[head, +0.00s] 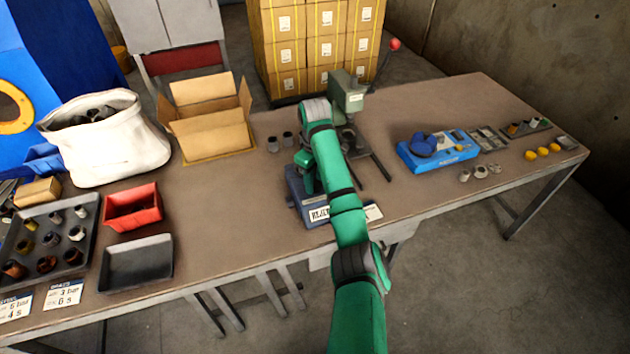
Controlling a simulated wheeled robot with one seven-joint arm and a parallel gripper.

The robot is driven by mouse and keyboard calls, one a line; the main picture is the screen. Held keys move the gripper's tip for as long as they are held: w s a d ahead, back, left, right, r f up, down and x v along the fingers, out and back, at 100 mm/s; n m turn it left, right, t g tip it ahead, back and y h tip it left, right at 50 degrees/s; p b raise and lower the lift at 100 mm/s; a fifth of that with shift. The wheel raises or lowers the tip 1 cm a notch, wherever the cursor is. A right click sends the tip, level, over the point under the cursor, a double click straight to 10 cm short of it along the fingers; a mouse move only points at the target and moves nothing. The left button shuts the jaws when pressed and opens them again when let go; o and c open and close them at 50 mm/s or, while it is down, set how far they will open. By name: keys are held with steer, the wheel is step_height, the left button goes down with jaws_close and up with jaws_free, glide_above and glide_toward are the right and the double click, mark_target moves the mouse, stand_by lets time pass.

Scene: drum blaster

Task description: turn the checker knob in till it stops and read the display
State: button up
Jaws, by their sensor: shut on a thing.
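My green arm reaches up from the bottom and bends down at the bench's middle. My gripper (305,172) is low over a dark blue box (296,196) with a white label partly reading "REJE". The arm covers its fingers, and I cannot see what they are shut on. Just behind stands a grey-green bench device (347,95) with a lever ending in a red ball (395,44). A bright blue device (408,154) with a dark blue round part stands to the right, apart from my gripper. I cannot make out the checker knob or any display reading.
On the workbench (230,235), a white sack (130,150), an open carton (217,135), a red bin (132,208), an empty dark tray (136,265) and a parts tray stand left. Small grey and yellow parts lie right. Bare bench shows beyond the blue device.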

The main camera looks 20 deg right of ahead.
mark_target(315, 184)
steer(key=o, duration=1)
steer(key=shift+o, duration=0.2)
step_height(315, 184, up, 11)
steer(key=shift+f, duration=0.1)
